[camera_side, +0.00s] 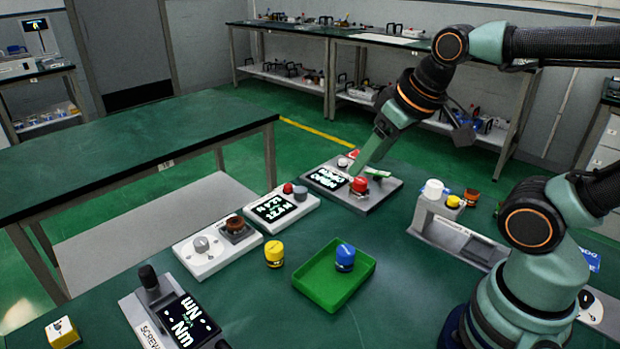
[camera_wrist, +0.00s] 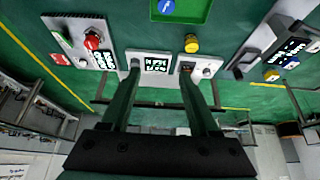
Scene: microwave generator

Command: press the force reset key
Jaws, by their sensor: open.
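No key can be read as force reset. A grey panel (camera_side: 378,194) at the middle back carries a lit display (camera_side: 327,179), a red knob (camera_side: 360,184), a white knob (camera_side: 343,162) and a small red part (camera_side: 353,154). My gripper (camera_side: 358,170) is open and empty; in the side view it overlaps this panel, and contact cannot be told. In the wrist view the grey panel (camera_wrist: 70,24) lies left of my fingers (camera_wrist: 159,72). A white box (camera_wrist: 150,53) with a display appears between them. In the side view that box shows a red button (camera_side: 288,188) and grey button (camera_side: 300,193).
A white box with a grey knob (camera_side: 201,244) stands at left. A yellow cylinder (camera_side: 274,253) is beside a green tray (camera_side: 318,297) holding a blue cylinder (camera_side: 345,257). A display device (camera_side: 185,321) is in front, and a grey stand (camera_side: 455,236) is at right.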

